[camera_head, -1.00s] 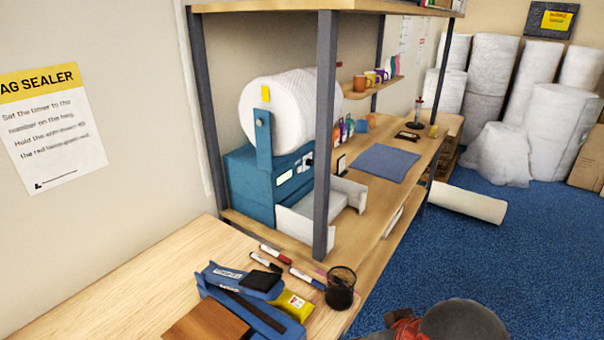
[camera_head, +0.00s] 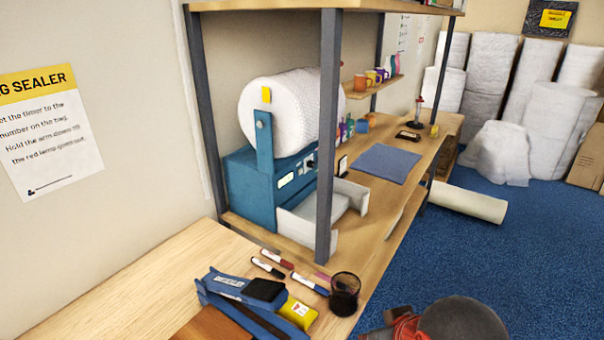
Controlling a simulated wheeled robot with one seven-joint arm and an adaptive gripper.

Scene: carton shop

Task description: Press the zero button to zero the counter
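A teal machine (camera_head: 250,190) stands on the workbench under the shelf, with a large white bubble-wrap roll (camera_head: 290,105) mounted above it. Its front has a pale display-like window (camera_head: 286,179) and a small dark-and-white control (camera_head: 310,161). A post of the shelf frame hides part of this front. No zero button can be made out at this size, and I cannot tell for certain which part is the counter. A dark rounded part of my arm with red beside it shows at the bottom right. My gripper's fingertips are not in view.
The near table holds a blue bag sealer (camera_head: 240,310), several marker pens and a black mesh cup (camera_head: 344,290). A grey shelf post (camera_head: 328,130) stands before the machine. A blue mat (camera_head: 387,163) lies farther along the bench. The blue floor (camera_head: 430,250) at right is mostly clear.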

